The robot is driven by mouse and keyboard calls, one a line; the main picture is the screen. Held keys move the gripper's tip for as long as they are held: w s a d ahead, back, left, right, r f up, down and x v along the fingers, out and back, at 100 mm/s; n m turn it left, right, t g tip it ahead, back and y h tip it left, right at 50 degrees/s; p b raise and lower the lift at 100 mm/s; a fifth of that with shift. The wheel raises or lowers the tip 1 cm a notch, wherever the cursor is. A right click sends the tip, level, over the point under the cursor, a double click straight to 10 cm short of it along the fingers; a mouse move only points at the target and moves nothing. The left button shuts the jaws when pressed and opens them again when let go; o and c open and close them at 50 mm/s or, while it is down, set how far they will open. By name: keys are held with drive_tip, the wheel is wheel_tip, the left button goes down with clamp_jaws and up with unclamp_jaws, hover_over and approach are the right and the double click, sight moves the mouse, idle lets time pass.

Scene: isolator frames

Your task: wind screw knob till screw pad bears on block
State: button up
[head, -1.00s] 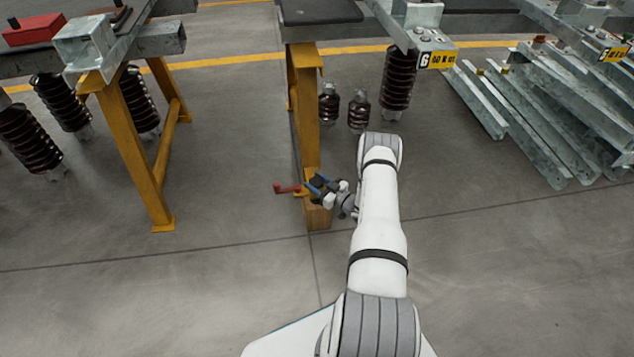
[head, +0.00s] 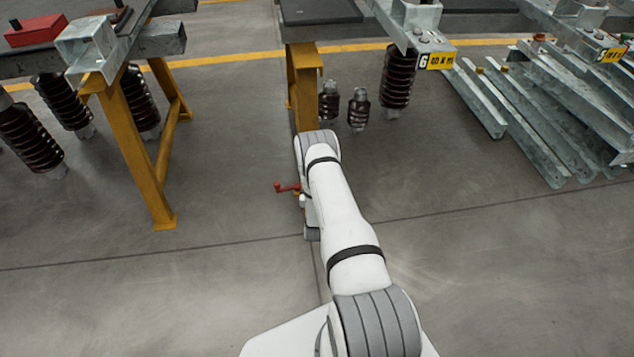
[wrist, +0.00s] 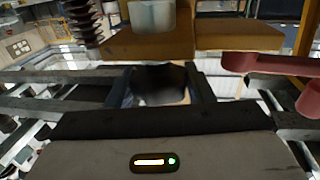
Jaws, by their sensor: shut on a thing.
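In the wrist view my gripper (wrist: 160,88) has its fingers closed on a dark, lobed piece (wrist: 160,80), which I take for the screw knob. Beyond it are yellow-brown parts (wrist: 237,36) and a pale grey cylinder (wrist: 152,15); I cannot tell which is block and which is clamp, nor whether a pad touches. A red crank-like handle (wrist: 265,63) lies right of the fingers; in the head view it (head: 287,187) sticks out left of my arm. My arm hides the gripper, the knob and the block in the head view.
A yellow trestle leg (head: 304,90) rises just behind my arm. Another yellow trestle (head: 150,150) stands left. Dark ribbed insulators (head: 397,78) hang behind, and galvanised steel sections (head: 535,110) lie at right. The floor in front is clear.

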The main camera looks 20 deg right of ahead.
drive_tip(key=m+g+h+b, duration=0.1)
drive_tip(key=m+g+h, duration=0.2)
drive_tip(key=h, duration=0.1)
drive_tip(key=shift+w+f+b, duration=0.1)
drive_tip(key=shift+b, duration=0.25)
drive_tip(key=shift+m+g+h, duration=0.6)
drive_tip(key=shift+m+h, duration=0.1)
drive_tip(key=shift+h, duration=0.1)
drive_tip(key=shift+d+b, duration=0.1)
drive_tip(key=shift+b, duration=0.2)
drive_tip(key=o, duration=1)
drive_tip(key=shift+c, duration=0.2)
drive_tip(key=p+v, duration=0.2)
drive_tip(key=v, duration=0.6)
